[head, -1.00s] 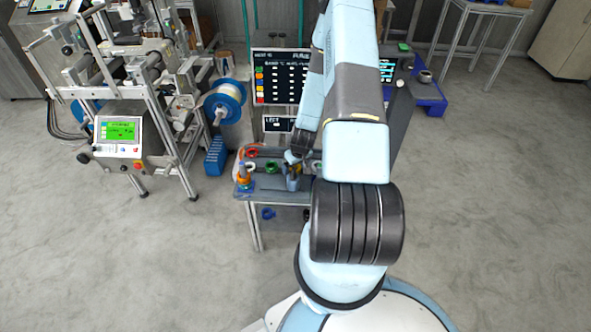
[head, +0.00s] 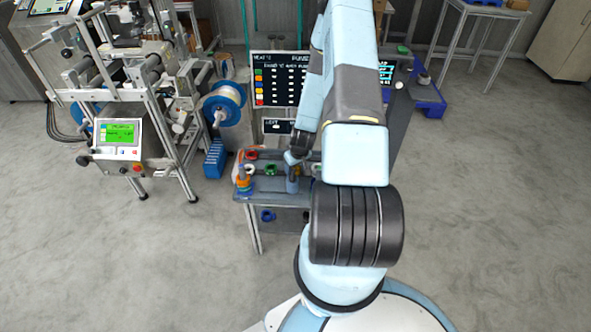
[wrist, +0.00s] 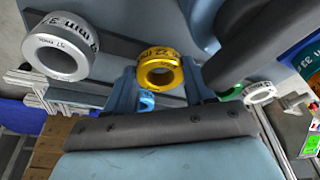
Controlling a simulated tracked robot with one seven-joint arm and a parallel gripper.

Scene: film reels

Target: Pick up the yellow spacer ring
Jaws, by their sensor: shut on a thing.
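The yellow spacer ring (wrist: 160,54) shows in the wrist view between the two blue fingers of my gripper (wrist: 160,82). Dark lettering runs along its outer rim and its open hole faces the camera. My gripper is shut on the ring, with one finger at each side. Whether the ring touches a surface cannot be told.
In the head view, red (head: 251,155) and green (head: 271,169) rings lie on the table (head: 275,197), beside an orange stack (head: 244,181).

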